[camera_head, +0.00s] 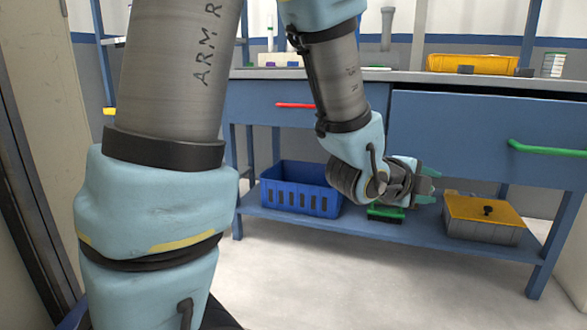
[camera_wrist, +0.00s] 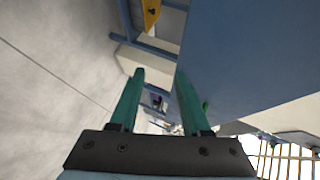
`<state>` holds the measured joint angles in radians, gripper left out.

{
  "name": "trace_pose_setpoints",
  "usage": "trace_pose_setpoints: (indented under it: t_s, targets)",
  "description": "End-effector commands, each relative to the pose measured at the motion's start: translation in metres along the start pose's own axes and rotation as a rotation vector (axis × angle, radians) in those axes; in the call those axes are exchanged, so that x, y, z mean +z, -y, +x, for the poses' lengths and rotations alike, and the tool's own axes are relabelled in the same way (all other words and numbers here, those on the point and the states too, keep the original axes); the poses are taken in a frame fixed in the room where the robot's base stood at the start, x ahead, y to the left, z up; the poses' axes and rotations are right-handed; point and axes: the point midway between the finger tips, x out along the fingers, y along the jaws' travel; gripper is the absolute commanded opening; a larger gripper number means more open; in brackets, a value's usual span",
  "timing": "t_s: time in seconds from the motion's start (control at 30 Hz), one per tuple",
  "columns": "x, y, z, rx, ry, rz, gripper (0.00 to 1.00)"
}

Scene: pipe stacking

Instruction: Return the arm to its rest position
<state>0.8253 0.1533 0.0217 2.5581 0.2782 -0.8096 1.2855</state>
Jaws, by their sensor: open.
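My gripper (camera_head: 428,184) is at the end of my arm, in front of the blue workbench and a little above its lower shelf. In the wrist view its two green fingers (camera_wrist: 158,105) stand apart with nothing between them. In the head view the fingers point to the right, and my wrist hides part of the shelf behind it. My arm comes down from the top of the head view and bends toward the bench.
A blue crate (camera_head: 296,188) and a grey box with a yellow lid (camera_head: 484,212) sit on the lower shelf (camera_head: 350,224). Above are blue drawers (camera_head: 480,125) with red and green handles. A yellow tray (camera_head: 470,64) lies on the worktop. The floor (camera_head: 340,285) in front is clear.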

Motion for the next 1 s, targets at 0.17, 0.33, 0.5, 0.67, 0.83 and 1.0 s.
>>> trace_pose_setpoints:
  t_s: [0.17,0.33,0.5,0.67,0.83,1.0]
  targets:
    - [0.106,-0.018,-0.046,0.174,0.328,-0.463,0.47]
    - [0.179,-0.052,-0.122,0.266,0.693,-0.997,0.47]
    - [0.204,-0.080,-0.192,0.277,0.991,-1.429,0.47]
    - [0.205,-0.095,-0.243,0.254,1.215,-1.744,0.47]
    - [0.195,-0.092,-0.281,0.225,1.382,-1.971,0.47]
    - [0.190,-0.066,-0.289,0.228,1.376,-1.962,0.47]
